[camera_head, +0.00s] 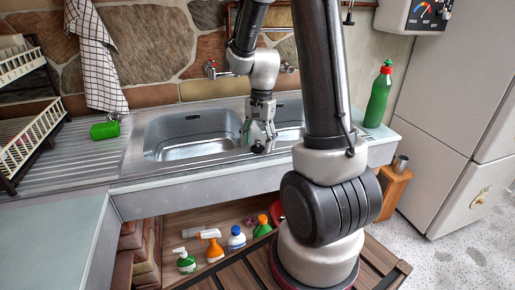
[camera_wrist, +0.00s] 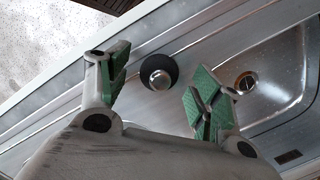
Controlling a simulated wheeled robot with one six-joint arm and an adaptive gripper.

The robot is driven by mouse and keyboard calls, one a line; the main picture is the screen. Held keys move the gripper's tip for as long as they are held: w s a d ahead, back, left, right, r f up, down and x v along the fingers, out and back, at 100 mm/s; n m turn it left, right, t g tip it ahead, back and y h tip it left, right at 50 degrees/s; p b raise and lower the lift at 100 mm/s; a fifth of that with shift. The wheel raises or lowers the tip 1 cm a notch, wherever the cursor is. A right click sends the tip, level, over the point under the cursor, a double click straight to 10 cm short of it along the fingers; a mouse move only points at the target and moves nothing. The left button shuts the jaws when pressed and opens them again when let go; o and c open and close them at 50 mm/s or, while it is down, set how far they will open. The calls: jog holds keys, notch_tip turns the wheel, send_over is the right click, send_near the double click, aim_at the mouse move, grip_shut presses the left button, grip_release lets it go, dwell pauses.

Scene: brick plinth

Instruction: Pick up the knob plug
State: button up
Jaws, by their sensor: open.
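The knob plug (camera_wrist: 158,73) is a black round disc with a shiny metal knob. In the wrist view it lies on the flat steel rim of the sink, between and a little beyond my gripper's fingers. In the head view the plug (camera_head: 257,148) is a small dark spot at the front of the sink, just below my gripper (camera_head: 259,138). In the wrist view my gripper (camera_wrist: 157,84) is open, with green-padded fingers on either side of the plug. I see no contact with it, and nothing is held.
The steel sink (camera_head: 150,172) has two basins, one partly hidden by my arm. Several bottles sit on the shelf below.

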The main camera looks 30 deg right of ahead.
jog(key=shift+c, duration=0.5)
jog(key=c, duration=1.1)
jog(key=shift+o, duration=0.2)
